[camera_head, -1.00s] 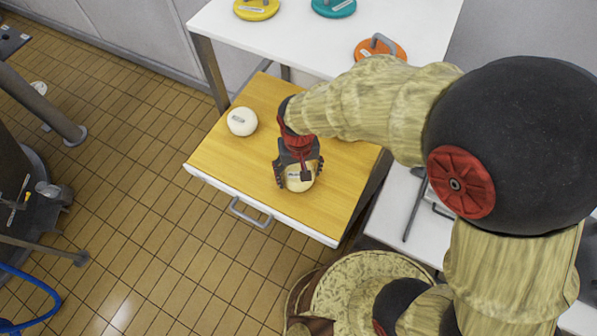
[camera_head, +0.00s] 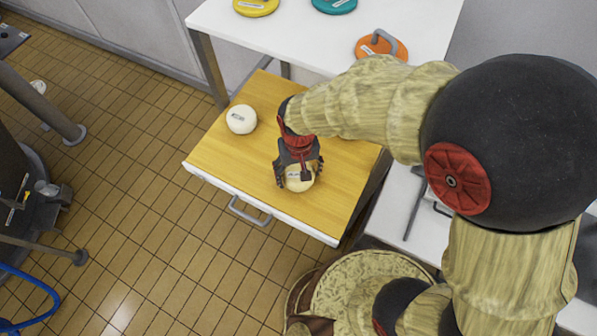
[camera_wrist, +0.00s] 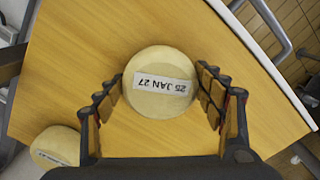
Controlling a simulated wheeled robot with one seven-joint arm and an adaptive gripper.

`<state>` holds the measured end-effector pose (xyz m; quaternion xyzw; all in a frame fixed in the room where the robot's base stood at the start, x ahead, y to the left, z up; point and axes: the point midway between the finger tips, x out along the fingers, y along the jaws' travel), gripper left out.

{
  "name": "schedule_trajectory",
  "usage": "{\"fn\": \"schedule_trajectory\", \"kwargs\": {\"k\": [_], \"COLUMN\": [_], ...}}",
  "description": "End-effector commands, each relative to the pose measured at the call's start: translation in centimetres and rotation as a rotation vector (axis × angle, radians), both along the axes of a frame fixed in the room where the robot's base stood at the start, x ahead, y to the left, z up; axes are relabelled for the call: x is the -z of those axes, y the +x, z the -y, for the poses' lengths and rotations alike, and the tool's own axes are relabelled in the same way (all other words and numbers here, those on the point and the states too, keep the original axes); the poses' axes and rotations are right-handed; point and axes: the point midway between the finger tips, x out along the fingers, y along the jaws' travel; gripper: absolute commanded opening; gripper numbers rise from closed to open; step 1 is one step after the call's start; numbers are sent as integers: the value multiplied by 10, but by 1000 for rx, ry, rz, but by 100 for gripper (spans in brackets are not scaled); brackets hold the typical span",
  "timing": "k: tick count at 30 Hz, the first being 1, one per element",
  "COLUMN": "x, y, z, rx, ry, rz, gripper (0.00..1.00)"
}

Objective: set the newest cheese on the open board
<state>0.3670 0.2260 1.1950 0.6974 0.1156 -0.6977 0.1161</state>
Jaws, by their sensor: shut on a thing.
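A pale round cheese (camera_head: 299,185) rests on the wooden board (camera_head: 335,175) that sticks out with a white front edge and a grey handle. My gripper (camera_head: 299,177) is over it, shut on it from both sides. In the wrist view the cheese (camera_wrist: 160,105) lies between the dark jointed fingers (camera_wrist: 161,85), and its label reads "25 JAN 27", upside down. A second pale cheese (camera_head: 241,119) sits on the same board to the left, apart from my gripper. It also shows at the lower left of the wrist view (camera_wrist: 50,140); its label is not readable.
A white table (camera_head: 290,32) behind the board holds yellow (camera_head: 256,7), teal (camera_head: 334,5) and orange (camera_head: 368,49) discs.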

Motion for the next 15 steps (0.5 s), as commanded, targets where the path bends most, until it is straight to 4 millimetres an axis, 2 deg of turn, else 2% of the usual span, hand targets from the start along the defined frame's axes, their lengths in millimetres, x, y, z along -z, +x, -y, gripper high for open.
{"fn": "schedule_trajectory", "kwargs": {"k": [5,6,15], "x": [0,0,0], "y": [0,0,0], "z": [0,0,0], "rx": [0,0,0], "ry": [0,0,0], "rz": [1,1,1], "gripper": [29,70,87]}}
